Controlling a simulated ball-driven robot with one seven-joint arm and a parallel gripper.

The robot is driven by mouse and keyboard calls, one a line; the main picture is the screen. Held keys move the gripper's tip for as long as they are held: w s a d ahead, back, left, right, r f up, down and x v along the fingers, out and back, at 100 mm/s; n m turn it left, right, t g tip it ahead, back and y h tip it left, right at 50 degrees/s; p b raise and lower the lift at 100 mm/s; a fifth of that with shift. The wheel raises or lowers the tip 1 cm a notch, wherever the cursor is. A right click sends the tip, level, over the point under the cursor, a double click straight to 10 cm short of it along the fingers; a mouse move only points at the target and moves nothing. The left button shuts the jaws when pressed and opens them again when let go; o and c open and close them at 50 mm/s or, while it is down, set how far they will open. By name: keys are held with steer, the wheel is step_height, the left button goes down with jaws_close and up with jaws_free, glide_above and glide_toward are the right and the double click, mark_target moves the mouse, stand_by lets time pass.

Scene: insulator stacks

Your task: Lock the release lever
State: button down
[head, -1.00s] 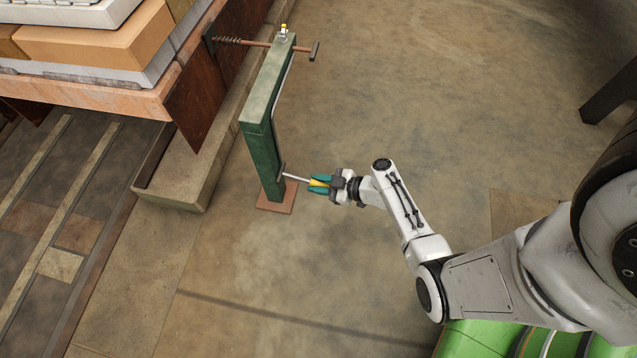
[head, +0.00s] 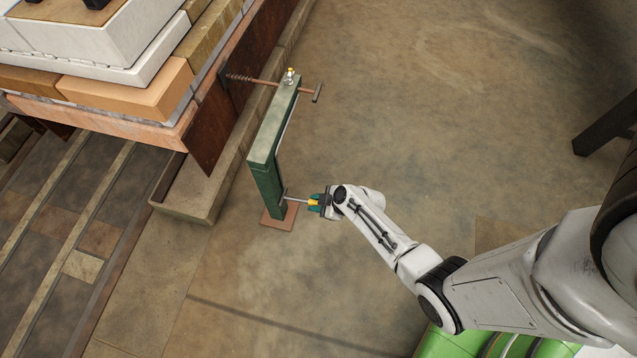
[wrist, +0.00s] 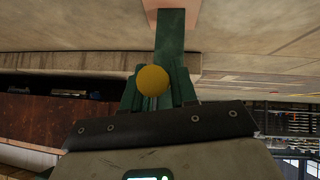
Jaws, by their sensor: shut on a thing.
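The release lever (head: 298,200) is a thin metal rod with a yellow grip, low on a tall green post (head: 265,188). It sticks out to the right, nearly level in the head view. My gripper (head: 315,203) has teal fingers shut on its yellow end. In the wrist view the lever's round yellow knob (wrist: 153,80) shows between the green fingers (wrist: 158,97), with the post (wrist: 170,30) behind it. The rod is hidden behind the knob there. How the lever's catch sits cannot be seen.
The post stands on a small reddish base plate (head: 279,216). A stone kerb (head: 190,197) and stacked blocks (head: 120,90) lie left. Open floor (head: 420,130) lies right.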

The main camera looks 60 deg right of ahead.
mark_target(310, 200)
steer(key=p, duration=0.1)
steer(key=r+g+p, duration=0.1)
steer(key=r+p, duration=0.1)
steer(key=shift+w+a+r+g+h, duration=0.1)
steer(key=shift+w+r+g+h, duration=0.15)
steer(key=shift+g+h, duration=0.05)
steer(key=shift+w+r+g+h+p, duration=0.35)
steer(key=shift+g+p, duration=0.35)
steer(key=shift+p, duration=0.65)
steer(key=c, duration=1)
jaws_free()
steer(key=shift+s, duration=0.1)
steer(key=shift+o, duration=0.2)
steer(key=p+v, duration=0.5)
steer(key=v, duration=0.5)
steer(key=shift+s+r+p, duration=0.15)
steer(key=shift+r+p, duration=0.25)
